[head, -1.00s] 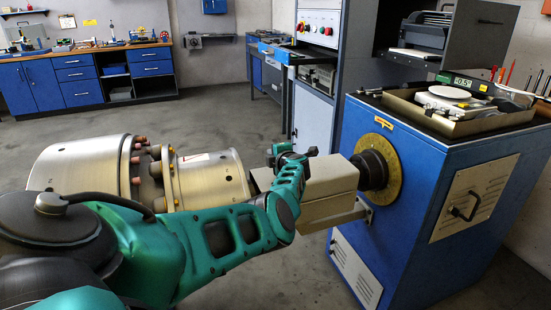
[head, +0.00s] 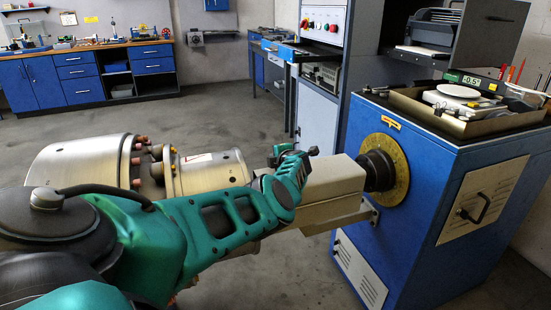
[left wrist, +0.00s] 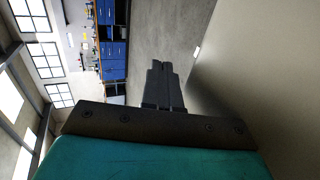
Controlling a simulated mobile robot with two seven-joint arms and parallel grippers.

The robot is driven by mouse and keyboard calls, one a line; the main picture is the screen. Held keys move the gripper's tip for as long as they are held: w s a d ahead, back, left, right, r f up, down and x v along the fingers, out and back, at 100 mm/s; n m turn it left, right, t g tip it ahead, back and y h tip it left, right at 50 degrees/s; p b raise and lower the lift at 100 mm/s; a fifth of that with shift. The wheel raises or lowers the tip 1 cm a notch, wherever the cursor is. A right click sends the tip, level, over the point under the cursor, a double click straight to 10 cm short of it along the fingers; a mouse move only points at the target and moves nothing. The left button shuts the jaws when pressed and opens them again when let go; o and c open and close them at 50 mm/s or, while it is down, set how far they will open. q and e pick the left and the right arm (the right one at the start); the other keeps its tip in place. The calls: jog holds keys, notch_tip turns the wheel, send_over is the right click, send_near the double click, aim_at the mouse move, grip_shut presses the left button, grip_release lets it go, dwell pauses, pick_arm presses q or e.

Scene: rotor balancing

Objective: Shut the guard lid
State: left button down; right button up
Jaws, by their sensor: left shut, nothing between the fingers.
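A beige box-shaped cover (head: 338,180), which looks like the guard lid, sits around the shaft line between the metal rotor (head: 210,172) and the dark chuck (head: 375,170) of the blue machine. My arm hides its left end, so I cannot tell whether it is fully shut. My left gripper (head: 300,152) is at the upper left of the cover, partly hidden by my teal wrist. In the left wrist view, its dark fingers (left wrist: 160,66) are together and empty, beside a large beige surface (left wrist: 255,80) on the right. I cannot tell if they touch it. My right gripper is not in view.
The blue cabinet (head: 420,220) stands at right, with a tray (head: 455,125) of instruments on top. A control cabinet (head: 322,80) stands behind the cover. A blue workbench (head: 90,75) is far left. The grey floor between is clear.

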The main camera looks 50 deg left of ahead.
pick_arm(q)
notch_tip(320, 180, up, 14)
jog(key=p, duration=1)
jog(key=shift+p, duration=0.35)
